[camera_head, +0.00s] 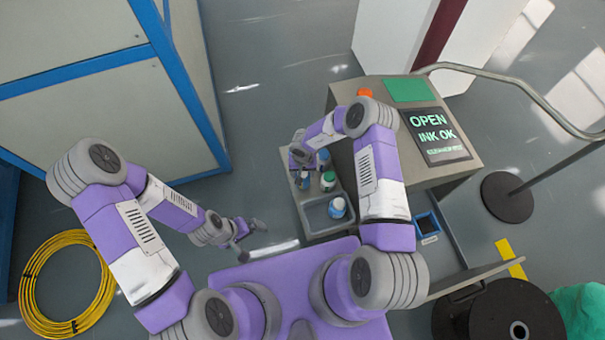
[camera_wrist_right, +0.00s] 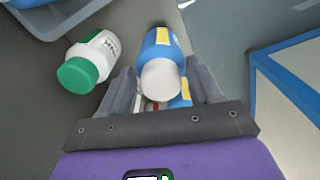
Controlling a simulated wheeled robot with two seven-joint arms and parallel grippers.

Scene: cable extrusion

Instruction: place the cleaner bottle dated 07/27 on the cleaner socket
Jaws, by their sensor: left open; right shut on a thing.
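My right gripper (camera_head: 302,164) is over the grey bottle tray in the head view. In the right wrist view its fingers (camera_wrist_right: 160,92) are shut on a blue bottle (camera_wrist_right: 163,42) with a white cap and a yellow label patch. A bit of blue and yellow shows below the cap, between the fingers; I cannot tell what it belongs to. No date is readable. My left gripper (camera_head: 244,240) is open and empty, left of the tray.
The tray (camera_head: 312,222) has a bin holding a blue-and-white bottle (camera_head: 338,208). A yellow cable coil (camera_head: 68,285) lies on the floor at left.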

